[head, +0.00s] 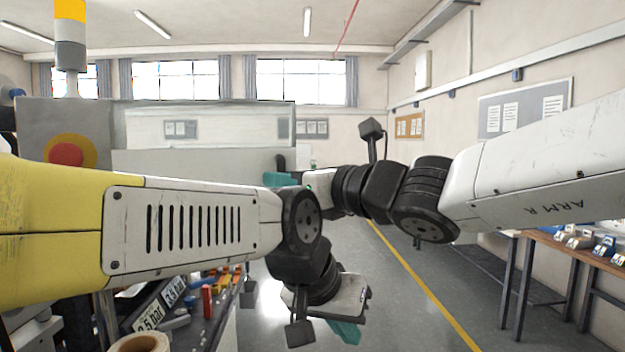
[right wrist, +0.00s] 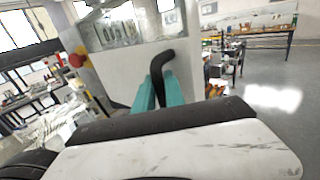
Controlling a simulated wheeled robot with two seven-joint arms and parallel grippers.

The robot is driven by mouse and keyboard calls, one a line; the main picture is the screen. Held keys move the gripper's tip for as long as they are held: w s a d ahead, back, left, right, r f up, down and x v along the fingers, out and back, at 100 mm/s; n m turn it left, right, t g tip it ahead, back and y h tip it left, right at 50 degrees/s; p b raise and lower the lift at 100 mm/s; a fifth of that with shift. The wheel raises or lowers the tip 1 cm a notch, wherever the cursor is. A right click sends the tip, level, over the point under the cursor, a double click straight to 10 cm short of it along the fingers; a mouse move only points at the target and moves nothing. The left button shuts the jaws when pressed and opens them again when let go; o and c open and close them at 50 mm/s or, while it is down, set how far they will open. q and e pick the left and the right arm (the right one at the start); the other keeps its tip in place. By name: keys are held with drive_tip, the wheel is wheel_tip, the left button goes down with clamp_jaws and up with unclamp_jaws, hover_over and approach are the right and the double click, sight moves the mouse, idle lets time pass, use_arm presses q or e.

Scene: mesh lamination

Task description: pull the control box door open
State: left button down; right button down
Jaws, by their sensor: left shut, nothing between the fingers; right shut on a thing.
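The control box door is a pale grey panel (head: 200,160) with a clear window in its upper part. It also shows in the right wrist view (right wrist: 122,72), with a curved black handle (right wrist: 159,66) near its right edge. My right gripper (head: 279,179) is at the lower right edge of the door. In the right wrist view its teal fingers (right wrist: 160,92) are shut on the handle. My left gripper (head: 346,332) is low in the head view, shut and empty, away from the door. I cannot tell whether the door is ajar.
A red button (head: 66,154) on a yellow disc and a signal light (head: 70,45) are at the left. A cluttered bench (head: 205,325) and a tape roll (head: 138,343) lie below my left arm. A wooden table (head: 575,250) is at the right. The floor between is clear.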

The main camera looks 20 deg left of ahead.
drive_tip(key=c, duration=1.4)
unclamp_jaws()
drive_tip(key=shift+s+a+r, duration=0.1)
drive_tip(key=shift+s+a, duration=0.15)
drive_tip(key=shift+s, duration=0.05)
drive_tip(key=shift+w, duration=0.15)
drive_tip(key=shift+d, duration=0.15)
drive_tip(key=v, duration=0.7)
drive_tip(key=shift+d, duration=0.3)
